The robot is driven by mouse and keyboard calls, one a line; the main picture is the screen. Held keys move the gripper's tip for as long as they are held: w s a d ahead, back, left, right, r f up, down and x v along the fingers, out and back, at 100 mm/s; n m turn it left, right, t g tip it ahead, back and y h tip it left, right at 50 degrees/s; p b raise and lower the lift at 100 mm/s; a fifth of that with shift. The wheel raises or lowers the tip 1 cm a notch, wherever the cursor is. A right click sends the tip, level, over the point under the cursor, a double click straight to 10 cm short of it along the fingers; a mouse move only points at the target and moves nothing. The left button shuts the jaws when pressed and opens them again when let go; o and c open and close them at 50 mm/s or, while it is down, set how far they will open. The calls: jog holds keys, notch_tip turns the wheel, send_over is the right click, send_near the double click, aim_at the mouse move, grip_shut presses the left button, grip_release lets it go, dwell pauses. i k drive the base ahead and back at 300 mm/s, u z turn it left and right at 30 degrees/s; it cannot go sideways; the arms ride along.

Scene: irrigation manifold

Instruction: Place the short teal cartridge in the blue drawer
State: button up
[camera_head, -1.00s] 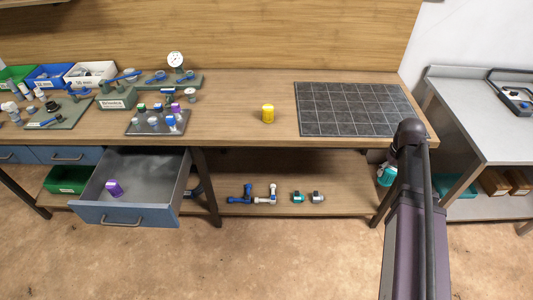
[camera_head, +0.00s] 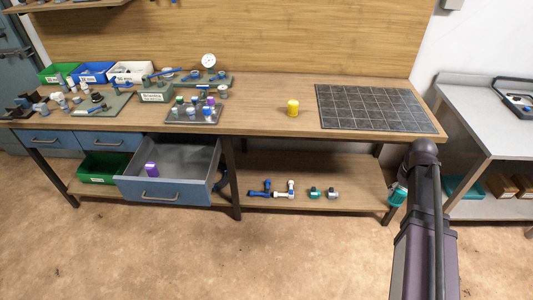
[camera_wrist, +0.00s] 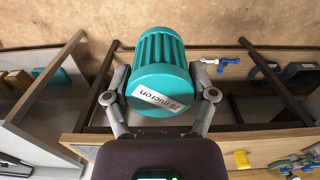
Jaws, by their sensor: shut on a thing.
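A short ribbed teal cartridge (camera_wrist: 160,50) with a white "75 micron" label fills the middle of the wrist view. My gripper (camera_wrist: 160,88) is shut on it, with one finger on each side. In the head view only a bit of the teal cartridge (camera_head: 397,195) shows beside my arm, at the right end of the bench. The blue drawer (camera_head: 178,192) is pulled open under the left part of the bench, well left of my arm. A purple piece (camera_head: 151,168) stands inside it, and much of its grey floor is bare.
A yellow cylinder (camera_head: 293,108) and a dark grid mat (camera_head: 375,108) are on the bench top (camera_head: 265,118). The lower shelf (camera_head: 345,200) holds pipe fittings (camera_head: 284,189). A green bin (camera_head: 98,170) is left of the drawer. The floor in front is clear.

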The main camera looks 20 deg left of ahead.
aim_at(175, 175)
jog(key=z, duration=0.45)
jog(key=k, duration=0.15)
jog(key=u, duration=2.2)
jog(key=i, duration=1)
jog(key=u, duration=0.1)
